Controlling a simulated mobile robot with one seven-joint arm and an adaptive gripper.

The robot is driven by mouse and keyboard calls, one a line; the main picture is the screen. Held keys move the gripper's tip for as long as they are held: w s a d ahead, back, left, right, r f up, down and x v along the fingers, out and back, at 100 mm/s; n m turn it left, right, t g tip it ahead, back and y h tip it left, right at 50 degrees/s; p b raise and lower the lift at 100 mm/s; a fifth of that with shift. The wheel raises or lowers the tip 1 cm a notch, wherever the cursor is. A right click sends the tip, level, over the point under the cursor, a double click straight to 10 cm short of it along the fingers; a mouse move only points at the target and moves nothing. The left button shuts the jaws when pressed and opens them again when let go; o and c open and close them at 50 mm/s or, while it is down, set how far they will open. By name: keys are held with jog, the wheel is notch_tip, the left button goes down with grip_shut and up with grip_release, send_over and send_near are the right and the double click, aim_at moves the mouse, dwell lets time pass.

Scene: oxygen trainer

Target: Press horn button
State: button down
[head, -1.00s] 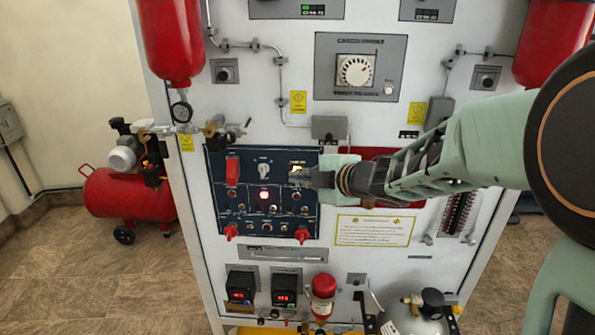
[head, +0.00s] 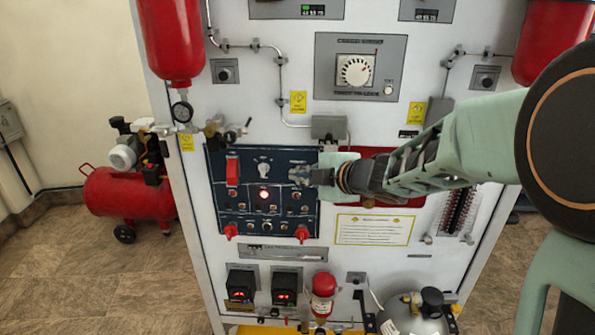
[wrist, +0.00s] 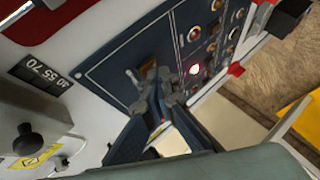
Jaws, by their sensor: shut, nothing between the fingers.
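The dark blue control panel (head: 243,225) is on the white cabinet front and also shows in the wrist view (wrist: 105,75). It carries several small round buttons, a red-lit one (head: 264,195), a red switch cover (head: 232,171) and a grey knob (head: 263,170). The labels are too small to read, so I cannot tell which is the horn button. My gripper (head: 298,175) is shut and empty at the panel's upper right. In the wrist view its fingertips (wrist: 160,87) are close to the panel, beside an orange-brown part (wrist: 132,77). Contact cannot be told. The fingers hide part of the panel.
Two red knobs (head: 302,234) stick out along the panel's lower edge. A grey box (head: 328,127) sits just above my gripper. A dial unit (head: 357,70) is higher up. A red compressor (head: 125,192) stands on the floor at left, with open floor in front.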

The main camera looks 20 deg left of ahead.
jog(key=shift+s, duration=0.1)
dwell(0.3)
jog(key=shift+s+d, duration=0.2)
jog(key=shift+s, duration=0.45)
jog(key=s, duration=0.2)
jog(key=s+d+b, duration=0.1)
jog(key=s, duration=0.1)
jog(key=shift+s+d, duration=0.1)
jog(key=shift+s, duration=0.3)
dwell(0.3)
